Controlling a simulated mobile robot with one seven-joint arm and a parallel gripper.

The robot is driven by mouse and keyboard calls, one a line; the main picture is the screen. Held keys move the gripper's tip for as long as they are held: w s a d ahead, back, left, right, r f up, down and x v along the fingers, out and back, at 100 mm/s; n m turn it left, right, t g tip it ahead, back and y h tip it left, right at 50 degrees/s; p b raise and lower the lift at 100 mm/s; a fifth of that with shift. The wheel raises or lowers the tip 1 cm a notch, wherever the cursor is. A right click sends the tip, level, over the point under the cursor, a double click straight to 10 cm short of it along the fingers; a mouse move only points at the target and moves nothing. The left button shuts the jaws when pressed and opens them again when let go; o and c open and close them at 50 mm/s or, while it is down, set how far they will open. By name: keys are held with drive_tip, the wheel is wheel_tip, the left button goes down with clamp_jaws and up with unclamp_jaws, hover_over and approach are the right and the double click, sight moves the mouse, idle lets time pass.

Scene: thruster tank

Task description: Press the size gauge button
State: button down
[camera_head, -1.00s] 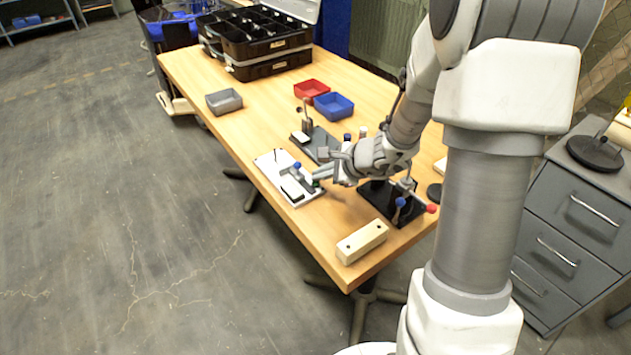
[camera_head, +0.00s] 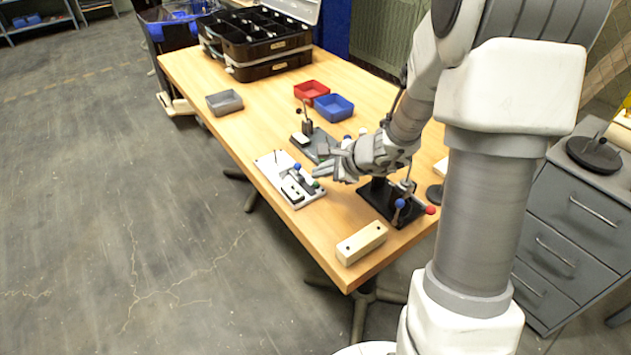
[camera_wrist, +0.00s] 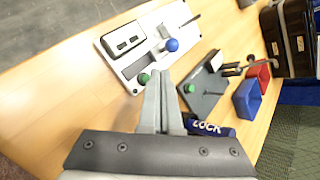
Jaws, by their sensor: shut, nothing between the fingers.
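A white gauge plate (camera_head: 270,166) lies near the table's left edge. It carries a black-and-white display block (camera_wrist: 126,39), a blue ball knob (camera_wrist: 171,45) and a green button (camera_wrist: 143,78). My gripper (camera_head: 317,173) is shut and empty, with its tips above the plate's near right side. In the wrist view my fingertips (camera_wrist: 163,74) appear just right of the green button. I cannot tell whether they touch anything. A dark plate (camera_wrist: 205,98) beside it has another green button (camera_wrist: 189,88). No label shows which one is the size gauge.
A black stand (camera_head: 405,213) with blue and red balls sits below my wrist. A cream block (camera_head: 361,243) lies at the near corner. Red (camera_head: 311,91), blue (camera_head: 334,107) and grey (camera_head: 224,102) trays stand farther back. A blue cylinder marked LOCK (camera_wrist: 208,127) is beside my fingers.

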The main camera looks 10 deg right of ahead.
wheel_tip(320, 180, up, 6)
drive_tip(key=p, duration=0.4)
idle(0.5)
drive_tip(key=s+a+r+n+g, duration=0.2)
drive_tip(key=s+a+r+n, duration=0.5)
drive_tip(key=s+r+n, duration=0.45)
drive_tip(key=s+d+r+n+h, duration=0.2)
drive_tip(key=s+d+n+h, duration=0.15)
drive_tip(key=s, duration=0.35)
drive_tip(key=s+d+r+n+h, duration=0.2)
drive_tip(key=s+d+r+n, duration=0.1)
drive_tip(key=s+n, duration=0.3)
wheel_tip(320, 180, up, 12)
drive_tip(key=s+p, duration=0.1)
drive_tip(key=p, duration=1.1)
drive_tip(key=shift+a+f+m+p, duration=0.2)
drive_tip(key=shift+m+p, duration=0.2)
